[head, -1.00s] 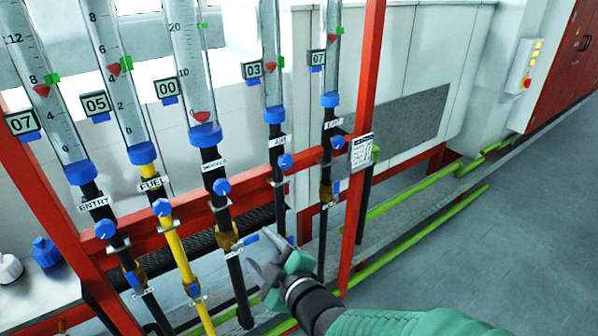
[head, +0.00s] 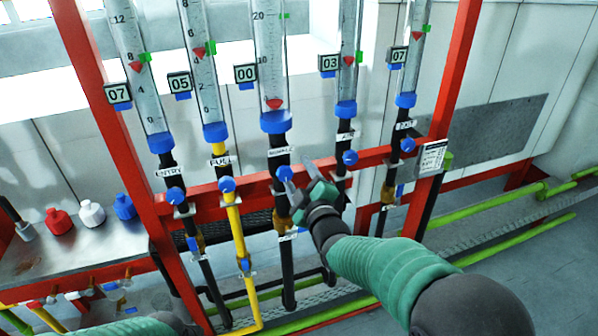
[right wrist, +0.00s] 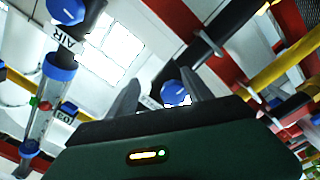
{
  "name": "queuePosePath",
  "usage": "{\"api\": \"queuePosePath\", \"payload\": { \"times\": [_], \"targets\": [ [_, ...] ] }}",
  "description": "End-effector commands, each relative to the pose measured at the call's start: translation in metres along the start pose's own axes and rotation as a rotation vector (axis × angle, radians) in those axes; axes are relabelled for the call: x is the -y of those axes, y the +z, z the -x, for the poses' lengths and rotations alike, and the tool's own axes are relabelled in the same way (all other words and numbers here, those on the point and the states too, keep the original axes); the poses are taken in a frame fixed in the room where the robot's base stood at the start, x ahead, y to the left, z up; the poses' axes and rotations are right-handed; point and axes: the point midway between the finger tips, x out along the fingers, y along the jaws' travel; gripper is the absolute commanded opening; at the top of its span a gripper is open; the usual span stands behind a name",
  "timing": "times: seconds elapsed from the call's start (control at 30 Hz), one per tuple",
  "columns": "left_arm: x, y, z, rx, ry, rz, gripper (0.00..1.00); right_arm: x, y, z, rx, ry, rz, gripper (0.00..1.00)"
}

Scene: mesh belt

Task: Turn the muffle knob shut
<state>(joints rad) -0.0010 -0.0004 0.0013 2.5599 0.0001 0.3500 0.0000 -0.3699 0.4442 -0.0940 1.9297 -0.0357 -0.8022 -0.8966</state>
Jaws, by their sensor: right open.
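The muffle knob (head: 284,173) is a small blue knob on the black middle pipe, under its white label (head: 279,152) and the tube reading 00. My right gripper (head: 299,174) is open at the knob's right side in the head view, with one fingertip close to it. In the right wrist view, a blue knob (right wrist: 175,93) shows between the two spread fingers (right wrist: 160,97), apparently the muffle knob. Whether the fingers touch it I cannot tell. My left gripper is not in view; only a bit of my left sleeve shows at the bottom.
The fuel knob (head: 227,184) is just left and the air knob (head: 350,157) just right of the gripper. A red frame bar (head: 255,186) runs behind the pipes. A steel bench (head: 85,250) with coloured caps stands at left. Clear floor (head: 540,260) lies at right.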

Motion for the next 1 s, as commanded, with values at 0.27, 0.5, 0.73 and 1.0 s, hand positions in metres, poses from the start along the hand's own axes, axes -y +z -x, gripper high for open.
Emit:
{"api": "queuePosePath", "payload": {
  "times": [0.27, 0.5, 0.73, 1.0],
  "targets": [
    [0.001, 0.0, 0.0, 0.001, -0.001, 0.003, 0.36, 0.002, -0.002, -0.006, -0.006, -0.003, -0.001, 0.59],
    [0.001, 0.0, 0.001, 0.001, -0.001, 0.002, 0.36, -0.002, 0.004, -0.004, -0.005, -0.002, -0.007, 0.34],
    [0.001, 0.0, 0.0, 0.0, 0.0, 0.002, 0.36, -0.001, 0.002, -0.004, 0.0, 0.0, -0.003, 0.03],
    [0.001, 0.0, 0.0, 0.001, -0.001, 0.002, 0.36, 0.0, -0.001, -0.004, -0.006, -0.001, -0.005, 0.0]
  ]
}}
